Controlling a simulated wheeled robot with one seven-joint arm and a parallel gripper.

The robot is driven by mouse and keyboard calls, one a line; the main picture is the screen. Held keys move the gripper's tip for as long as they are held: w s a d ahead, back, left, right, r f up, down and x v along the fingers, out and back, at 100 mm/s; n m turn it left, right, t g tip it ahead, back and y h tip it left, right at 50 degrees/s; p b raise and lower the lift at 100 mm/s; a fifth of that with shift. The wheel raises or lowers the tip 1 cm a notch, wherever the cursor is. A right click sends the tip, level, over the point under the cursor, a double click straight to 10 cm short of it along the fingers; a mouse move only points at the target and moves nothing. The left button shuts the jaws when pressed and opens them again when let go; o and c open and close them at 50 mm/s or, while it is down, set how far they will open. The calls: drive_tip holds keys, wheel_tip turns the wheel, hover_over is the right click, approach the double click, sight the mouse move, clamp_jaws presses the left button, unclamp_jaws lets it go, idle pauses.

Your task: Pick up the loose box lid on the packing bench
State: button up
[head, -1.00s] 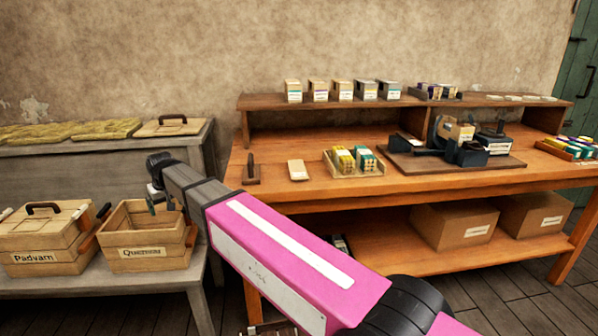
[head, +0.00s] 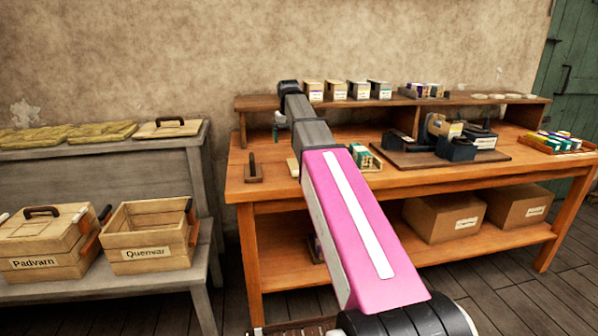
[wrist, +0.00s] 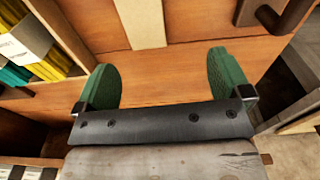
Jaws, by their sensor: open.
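On the orange wooden bench (head: 262,186), a pale flat lid-like piece (head: 293,166) lies partly hidden behind my arm. In the wrist view it shows as a pale strip (wrist: 143,22) at the top, ahead of and between my fingers. My gripper (wrist: 163,72) is open and empty, with its green fingers apart above the bench. In the head view one green fingertip (head: 277,124) shows above the bench's left part. Another lid, wooden with a dark handle (head: 167,129), lies on the grey bench at left.
A dark-handled wooden block (head: 252,173) stands left of the pale piece. A tray of yellow and green packs (head: 366,157) is right of it, partly hidden. A raised shelf (head: 456,98) with small boxes runs along the back.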

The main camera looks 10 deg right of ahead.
sight(297, 166)
drive_tip(key=shift+g, duration=0.3)
drive_tip(key=s+f, duration=0.1)
drive_tip(key=f, duration=0.2)
drive_tip(key=d+f, duration=0.1)
drive_tip(key=f, duration=0.3)
drive_tip(key=s+d+f, duration=0.1)
drive_tip(key=f, duration=0.2)
drive_tip(key=shift+s+d+f, duration=0.25)
drive_tip(key=shift+s+f, duration=0.05)
drive_tip(key=shift+s, duration=0.05)
drive_tip(key=c, duration=1)
